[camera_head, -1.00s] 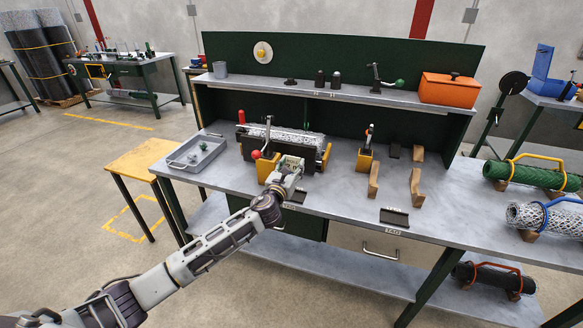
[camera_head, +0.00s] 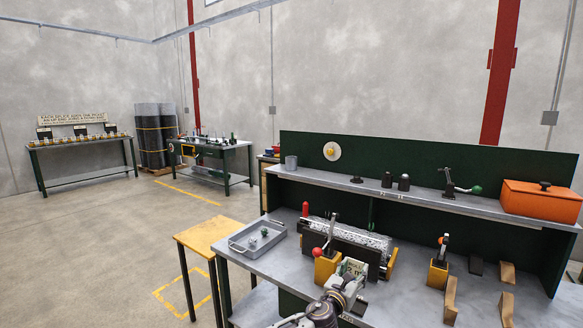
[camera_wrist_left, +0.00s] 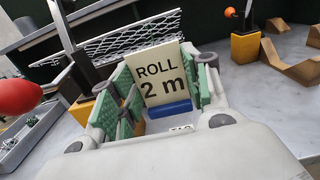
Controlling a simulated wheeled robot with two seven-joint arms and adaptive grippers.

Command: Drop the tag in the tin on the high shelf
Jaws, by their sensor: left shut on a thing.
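The cream tag (camera_wrist_left: 161,74) reads "ROLL 2 m" in the left wrist view. It stands between the green pads of my left gripper (camera_wrist_left: 158,92), which is shut on it. In the head view the tag (camera_head: 354,266) and my left gripper (camera_head: 349,277) are low, in front of the mesh-roll fixture. Whether the tag's foot touches the bench is hidden. The grey tin (camera_head: 291,163) stands upright at the left end of the high shelf (camera_head: 330,187), above and behind the gripper. The inside of the tin is not visible. My right gripper is not in view.
The fixture has a red-knobbed lever (camera_head: 329,233) close to my left gripper. A grey tray (camera_head: 238,247) lies on the bench to its left. Dark fittings and an orange box (camera_head: 541,203) stand farther right on the shelf. Shelf space beside the tin is clear.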

